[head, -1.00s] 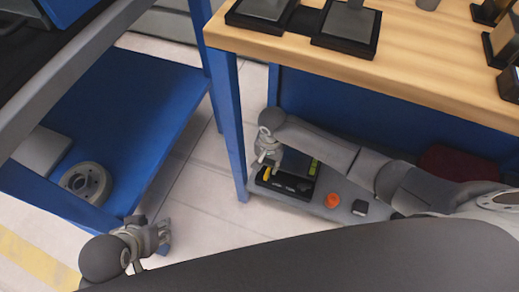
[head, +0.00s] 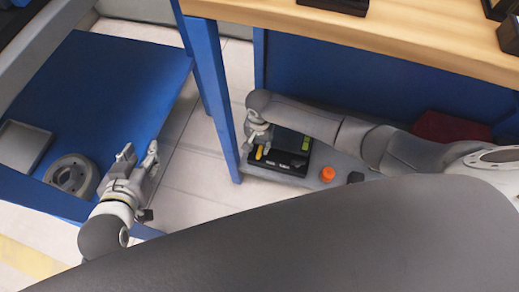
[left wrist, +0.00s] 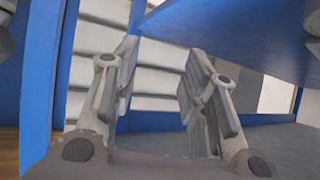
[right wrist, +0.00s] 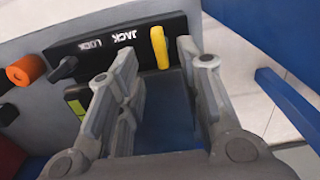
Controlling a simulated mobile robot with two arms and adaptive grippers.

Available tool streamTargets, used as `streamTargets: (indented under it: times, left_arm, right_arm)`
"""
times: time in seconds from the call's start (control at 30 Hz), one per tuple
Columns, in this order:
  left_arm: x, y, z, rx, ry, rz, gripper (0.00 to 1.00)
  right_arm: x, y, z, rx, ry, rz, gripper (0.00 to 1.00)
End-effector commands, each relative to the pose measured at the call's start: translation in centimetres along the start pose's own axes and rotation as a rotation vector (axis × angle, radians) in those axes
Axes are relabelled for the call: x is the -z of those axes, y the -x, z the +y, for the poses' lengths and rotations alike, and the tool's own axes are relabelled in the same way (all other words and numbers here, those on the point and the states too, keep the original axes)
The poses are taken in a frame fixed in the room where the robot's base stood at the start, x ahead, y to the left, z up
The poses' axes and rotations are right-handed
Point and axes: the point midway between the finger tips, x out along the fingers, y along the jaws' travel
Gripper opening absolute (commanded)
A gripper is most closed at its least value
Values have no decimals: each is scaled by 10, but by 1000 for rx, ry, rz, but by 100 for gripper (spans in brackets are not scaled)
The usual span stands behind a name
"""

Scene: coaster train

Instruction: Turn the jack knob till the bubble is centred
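The yellow jack knob (right wrist: 160,47) stands at one end of a black panel (head: 262,163) lettered JACK and LOCK. In the right wrist view it shows between and just beyond the tips of my right gripper (right wrist: 157,58), which is open with gaps on both sides. My right gripper (head: 258,138) is low beside the table leg in the head view. A green-yellow level vial (right wrist: 76,106) is partly hidden by a finger; I cannot make out its bubble. It also shows in the head view (head: 306,143). My left gripper (head: 137,162) is open and empty by the blue cart.
A black knob (right wrist: 62,69) is at the panel's LOCK end. An orange button (head: 327,174) and a small black block (head: 355,178) are near the panel. A blue table leg (head: 212,95) stands close left. The blue cart (head: 105,85) holds a grey ring (head: 72,175).

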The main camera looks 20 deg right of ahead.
Motion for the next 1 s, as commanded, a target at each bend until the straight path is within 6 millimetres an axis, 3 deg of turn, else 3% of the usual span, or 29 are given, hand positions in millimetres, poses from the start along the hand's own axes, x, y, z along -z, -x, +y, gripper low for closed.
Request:
streamTargets:
  times: [0.27, 0.6, 1.0]
  left_arm:
    - [44, -4, 6, -14, -1, 226, 40]
    - [92, 7, 13, -30, 2, 489, 40]
    - [116, 18, 16, -37, 4, 620, 40]
  right_arm:
    - [0, -22, 0, -1, 1, -1, 34]
    - [0, -43, 0, 0, 1, 0, 34]
    - [0, -52, 0, 0, 1, 1, 34]
